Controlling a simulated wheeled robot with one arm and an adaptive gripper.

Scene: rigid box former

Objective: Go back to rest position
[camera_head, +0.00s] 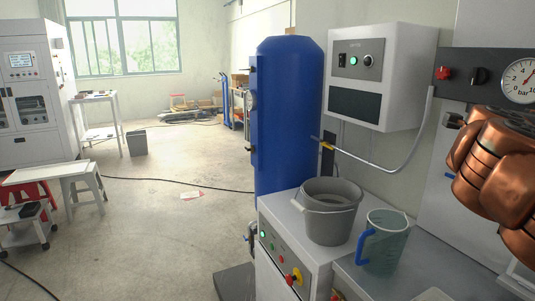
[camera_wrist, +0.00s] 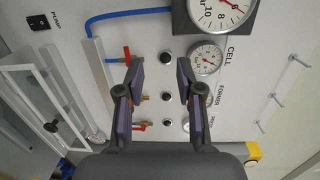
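My gripper (camera_wrist: 160,72) shows in the wrist view with its two dark fingers apart and nothing between them. It faces a pale wall panel (camera_wrist: 227,98) with dial gauges (camera_wrist: 206,59), black knobs (camera_wrist: 167,57) and small brass valves. One valve (camera_wrist: 126,57) has a red handle and lies beside the left finger; I cannot tell if they touch. Lower valves near the fingers are partly hidden. In the head view, my copper-coloured arm (camera_head: 493,165) is at the right edge in front of the panel, and the gripper is out of the picture.
A white control box (camera_head: 382,65) hangs on the wall beside a blue tank (camera_head: 287,115). The floor (camera_head: 170,235) at the left centre is mostly clear.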

